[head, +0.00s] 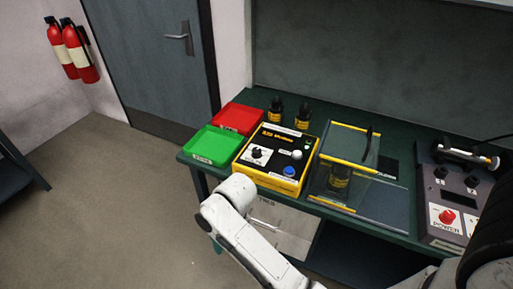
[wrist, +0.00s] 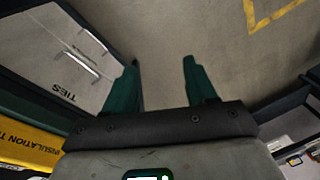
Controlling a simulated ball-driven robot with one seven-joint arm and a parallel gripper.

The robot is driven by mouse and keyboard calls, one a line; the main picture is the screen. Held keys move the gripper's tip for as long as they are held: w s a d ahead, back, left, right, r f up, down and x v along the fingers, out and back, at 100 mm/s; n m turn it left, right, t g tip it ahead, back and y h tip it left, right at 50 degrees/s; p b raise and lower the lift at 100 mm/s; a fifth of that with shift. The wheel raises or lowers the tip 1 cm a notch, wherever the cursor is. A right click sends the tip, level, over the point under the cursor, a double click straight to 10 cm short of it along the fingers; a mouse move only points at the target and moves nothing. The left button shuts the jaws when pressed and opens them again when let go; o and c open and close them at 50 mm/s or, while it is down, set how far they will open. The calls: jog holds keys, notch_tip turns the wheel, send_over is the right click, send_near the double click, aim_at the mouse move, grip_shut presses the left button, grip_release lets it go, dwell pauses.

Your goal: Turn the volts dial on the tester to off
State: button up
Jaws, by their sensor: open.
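The tester (head: 270,185) is a yellow box with a black top panel, on the green bench in the head view. A round dial (head: 257,154) with a white face and dark knob sits at its left; its lettering is too small to read. A blue button (head: 289,170) and a pale knob (head: 297,155) are also on the panel. In the wrist view, the tester's yellow side (wrist: 28,147), marked "INSULATION", shows at the lower left. My gripper (wrist: 163,78) is open and empty, its green fingers over the floor, apart from the tester. The wrist view does not show the dial.
Green (head: 214,144) and red (head: 238,118) trays stand left of the tester. Two dark bottles (head: 303,115) stand behind it. A clear yellow-edged guard (head: 346,145) and a grey power unit (head: 440,190) stand to the right. A drawer marked "TIES" (wrist: 60,50) is below the bench.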

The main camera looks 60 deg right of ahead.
jog(key=shift+o, duration=0.4)
jog(key=w+d+r+m, duration=0.1)
jog(key=w+d+r, duration=0.1)
jog(key=w+d, duration=0.4)
jog(key=shift+w+r, duration=0.3)
jog(key=shift+r, duration=0.05)
jog(key=m+g+h, duration=0.1)
jog(key=m, duration=0.5)
send_near(257, 149)
jog(key=f, duration=0.3)
jog(key=f+p, duration=0.1)
jog(key=f, duration=0.5)
jog(key=shift+w+a, duration=0.15)
jog(key=shift+a, duration=0.1)
jog(key=shift+n, duration=0.3)
jog(key=c, duration=1)
